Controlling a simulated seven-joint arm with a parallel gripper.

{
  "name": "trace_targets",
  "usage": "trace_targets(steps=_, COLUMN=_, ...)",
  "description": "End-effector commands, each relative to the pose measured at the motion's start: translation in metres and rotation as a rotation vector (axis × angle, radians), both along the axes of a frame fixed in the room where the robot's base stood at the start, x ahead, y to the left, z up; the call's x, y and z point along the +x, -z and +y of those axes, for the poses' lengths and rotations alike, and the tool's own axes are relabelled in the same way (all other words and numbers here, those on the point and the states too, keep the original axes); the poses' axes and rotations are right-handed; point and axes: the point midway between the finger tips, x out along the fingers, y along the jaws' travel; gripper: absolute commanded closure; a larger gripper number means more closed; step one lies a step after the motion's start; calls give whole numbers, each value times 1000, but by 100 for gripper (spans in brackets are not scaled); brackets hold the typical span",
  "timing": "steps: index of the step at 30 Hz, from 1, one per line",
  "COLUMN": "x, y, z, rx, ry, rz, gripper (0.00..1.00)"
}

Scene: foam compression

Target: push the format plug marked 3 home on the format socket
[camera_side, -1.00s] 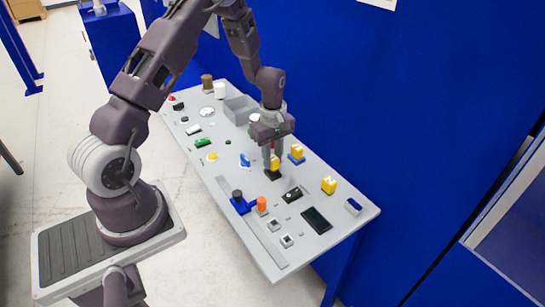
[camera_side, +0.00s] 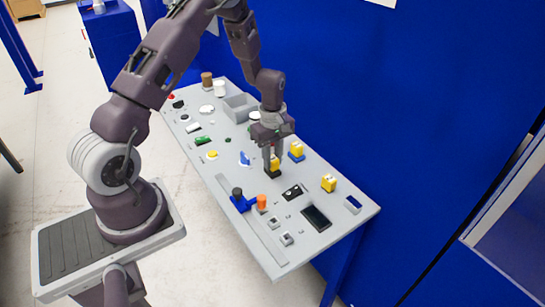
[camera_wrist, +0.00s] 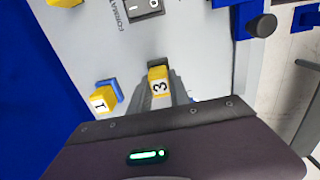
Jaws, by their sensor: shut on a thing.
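The format plug marked 3 (camera_wrist: 159,82) is a yellow block with a black 3 on a white face. My gripper (camera_wrist: 161,92) is shut on it; in the side view my gripper (camera_side: 274,161) points down with its fingers around the yellow plug (camera_side: 275,164). The black format socket (camera_side: 272,175) is directly below the plug, and its dark edge (camera_wrist: 153,65) shows beside the plug in the wrist view. Plug and socket look lined up and very close or touching. How deep the plug sits is hidden by the fingers.
A yellow plug marked 1 (camera_wrist: 102,99) stands on a blue base (camera_wrist: 112,86) close to my gripper. Another yellow block (camera_side: 328,183) is farther right on the grey panel. A rocker switch (camera_wrist: 146,7), a dark screen (camera_side: 316,218) and an orange knob (camera_side: 262,202) are nearby.

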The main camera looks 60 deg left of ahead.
Motion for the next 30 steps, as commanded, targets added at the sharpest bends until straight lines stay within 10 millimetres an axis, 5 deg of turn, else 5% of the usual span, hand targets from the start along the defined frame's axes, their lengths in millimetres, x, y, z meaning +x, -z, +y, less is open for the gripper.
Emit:
trace_targets(steps=10, x=0, y=7, z=0, rx=-1, ry=1, rz=1, gripper=100)
trace_targets(steps=11, x=0, y=7, z=0, rx=0, ry=1, rz=1, gripper=73)
trace_targets(steps=15, x=0, y=7, z=0, rx=0, ry=1, rz=0, gripper=52)
trace_targets(steps=23, x=0, y=6, z=0, rx=0, ry=1, rz=0, gripper=52)
trace_targets(steps=30, x=1, y=-38, z=1, rx=2, ry=0, rz=-4, gripper=52)
